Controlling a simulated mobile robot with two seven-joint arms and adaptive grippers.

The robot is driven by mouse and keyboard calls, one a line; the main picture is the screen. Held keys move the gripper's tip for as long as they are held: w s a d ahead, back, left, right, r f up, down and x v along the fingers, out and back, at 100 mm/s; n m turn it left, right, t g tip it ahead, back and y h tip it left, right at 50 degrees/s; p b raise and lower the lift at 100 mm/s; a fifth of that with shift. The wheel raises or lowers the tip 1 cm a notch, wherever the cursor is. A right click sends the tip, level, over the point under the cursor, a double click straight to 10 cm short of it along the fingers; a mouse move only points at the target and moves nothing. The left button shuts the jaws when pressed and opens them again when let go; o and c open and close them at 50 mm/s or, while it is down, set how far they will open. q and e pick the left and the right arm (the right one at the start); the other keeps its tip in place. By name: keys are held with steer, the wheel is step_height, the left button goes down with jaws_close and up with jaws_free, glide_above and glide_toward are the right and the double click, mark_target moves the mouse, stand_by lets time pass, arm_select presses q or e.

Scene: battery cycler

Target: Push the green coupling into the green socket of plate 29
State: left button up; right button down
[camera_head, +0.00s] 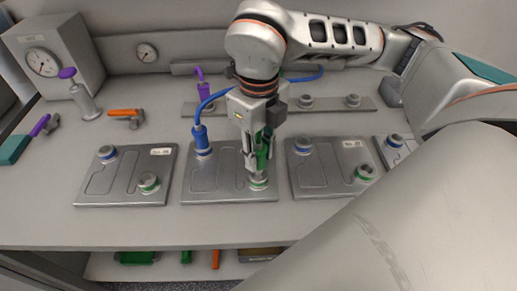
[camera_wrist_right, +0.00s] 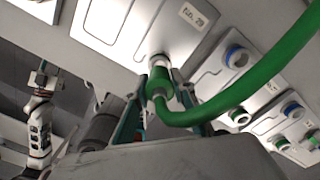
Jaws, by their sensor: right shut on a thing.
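My right gripper (camera_head: 257,168) is shut on the green coupling (camera_head: 263,153), upright over the green socket (camera_head: 258,184) of the middle plate (camera_head: 222,196). In the right wrist view the coupling (camera_wrist_right: 158,83) is between the fingers, with a thick green hose bending away from it. Its front end is at the socket (camera_wrist_right: 158,60) of the plate labelled 29 (camera_wrist_right: 120,22). Whether it touches or has entered the socket I cannot tell. My left arm shows small at the left of the wrist view, its gripper (camera_wrist_right: 42,76) too small to read.
A blue coupling (camera_head: 202,138) with a blue hose stands on the same plate's other socket. Similar plates lie to the left (camera_head: 125,188) and right (camera_head: 322,180). Behind are a rail (camera_head: 330,105) with sockets, an orange-handled valve (camera_head: 125,113) and a gauge box (camera_head: 60,55).

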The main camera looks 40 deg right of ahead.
mark_target(259, 164)
steer(key=shift+f+b, duration=0.25)
steer(key=shift+b, duration=0.25)
stand_by(0.3)
stand_by(0.4)
steer(key=shift+f, duration=0.2)
steer(key=shift+f+b, duration=0.35)
steer(key=shift+b, duration=0.2)
steer(key=shift+f+b, duration=0.4)
steer(key=shift+f, duration=0.05)
steer(key=shift+f+b, duration=0.35)
steer(key=shift+f, duration=0.15)
stand_by(0.6)
steer(key=c, duration=1.6)
jaws_free()
